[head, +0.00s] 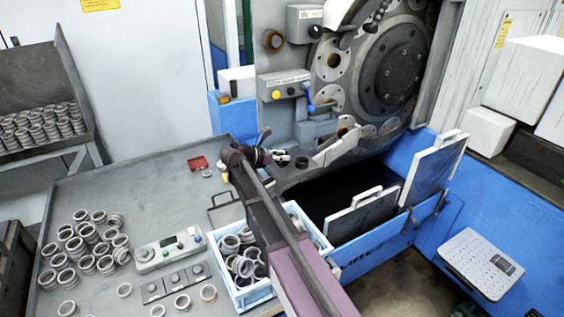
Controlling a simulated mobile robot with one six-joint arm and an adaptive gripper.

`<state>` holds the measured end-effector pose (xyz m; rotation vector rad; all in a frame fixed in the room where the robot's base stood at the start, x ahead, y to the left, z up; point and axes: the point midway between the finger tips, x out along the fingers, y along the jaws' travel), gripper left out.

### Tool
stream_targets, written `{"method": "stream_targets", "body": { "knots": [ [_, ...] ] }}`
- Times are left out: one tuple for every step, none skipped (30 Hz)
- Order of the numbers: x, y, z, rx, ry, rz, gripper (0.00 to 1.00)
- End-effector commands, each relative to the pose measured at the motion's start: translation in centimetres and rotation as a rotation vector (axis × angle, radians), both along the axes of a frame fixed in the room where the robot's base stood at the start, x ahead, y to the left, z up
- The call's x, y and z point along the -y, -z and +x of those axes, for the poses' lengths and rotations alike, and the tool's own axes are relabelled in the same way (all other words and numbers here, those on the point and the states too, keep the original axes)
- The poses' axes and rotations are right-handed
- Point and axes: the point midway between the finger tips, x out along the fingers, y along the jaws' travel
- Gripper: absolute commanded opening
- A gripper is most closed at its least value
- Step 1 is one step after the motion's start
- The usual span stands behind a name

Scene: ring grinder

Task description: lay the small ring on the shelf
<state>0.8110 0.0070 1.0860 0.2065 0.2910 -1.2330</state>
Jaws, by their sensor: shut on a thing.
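My gripper (284,159) is at the end of my arm, pointing right, over the grey ledge in front of the grinder. Its fingers are shut on a small ring, which is too small and partly covered to make out clearly. A small dark ring-like piece (302,162) shows just right of the fingertips. The grey shelf (296,179) is the ledge below the grinder's face, under and beside my gripper. Whether the held ring touches the shelf cannot be told from this view.
The grinder's large round disc (398,66) stands behind the ledge. A blue-white crate of rings (325,241) is beside my arm. Loose rings (88,237) and a control box (169,252) lie on the grey table (120,190). An open dark bin with raised lids (432,168) is at right.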

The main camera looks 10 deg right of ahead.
Motion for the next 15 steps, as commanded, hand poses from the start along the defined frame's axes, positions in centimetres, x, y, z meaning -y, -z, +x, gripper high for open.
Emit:
{"method": "stream_targets", "body": {
  "knots": [
    [0.1,0.1,0.8,0.0,0.001,0.0,0.0],
    [0.2,0.1,1.2,0.0,0.001,0.0,0.0],
    [0.3,0.2,1.8,0.0,0.001,0.0,0.0],
    [0.5,0.3,2.3,0.0,0.001,0.0,0.0],
    [0.5,0.8,2.0,0.0,0.001,0.0,0.0],
    [0.5,1.3,1.8,0.0,0.0,0.0,0.0],
    [0.5,1.6,1.8,0.0,0.0,0.0,0.0],
    [0.5,1.9,1.8,0.0,0.0,0.0,0.0],
    [0.5,2.3,1.8,0.0,0.0,0.0,0.0],
    [0.5,2.6,1.8,0.0,0.0,0.0,0.0],
    [0.5,2.8,1.8,0.0,0.0,0.0,0.0],
    [0.5,3.1,1.8,0.0,0.0,0.0,0.0],
    [0.5,3.3,1.8,0.0,0.0,-0.001,0.0],
    [0.5,3.4,1.8,0.0,0.0,-0.001,0.0],
    [0.5,3.6,1.8,0.0,0.0,-0.001,0.0]
  ]
}}
